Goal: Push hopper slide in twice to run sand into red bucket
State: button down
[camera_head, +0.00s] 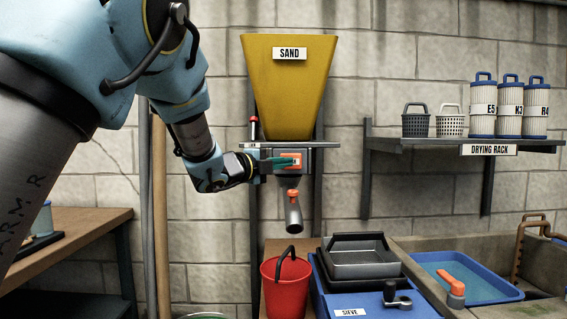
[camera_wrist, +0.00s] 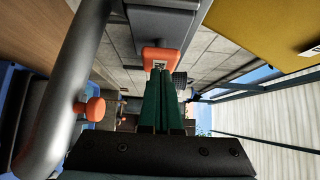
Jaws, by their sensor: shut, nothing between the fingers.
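The yellow hopper (camera_head: 285,75) labelled SAND hangs on the wall; part of it also shows in the wrist view (camera_wrist: 265,28). Below it a grey housing carries the orange-ended slide (camera_head: 291,157), also in the wrist view (camera_wrist: 161,56). My gripper (camera_head: 288,162) is shut and empty, its green fingers side by side. Its fingertips (camera_wrist: 161,70) are at the orange slide end; I cannot tell whether they touch it. A grey spout (camera_head: 294,215) with an orange knob points down below. The red bucket (camera_head: 286,285) stands upright below the spout. Its inside is hidden.
A blue sieve box (camera_head: 375,300) with a grey tray (camera_head: 362,257) stands right of the bucket. Farther right is a trough with a blue basin (camera_head: 465,278). The drying rack (camera_head: 455,145) holds baskets and filters. A wooden bench (camera_head: 75,240) is at left.

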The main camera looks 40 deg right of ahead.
jog(key=w+d, duration=0.1)
jog(key=w, duration=0.1)
jog(key=w+d, duration=0.2)
jog(key=shift+w+d, duration=0.1)
jog(key=shift+d, duration=0.05)
dwell(0.4)
jog(key=shift+b, duration=0.3)
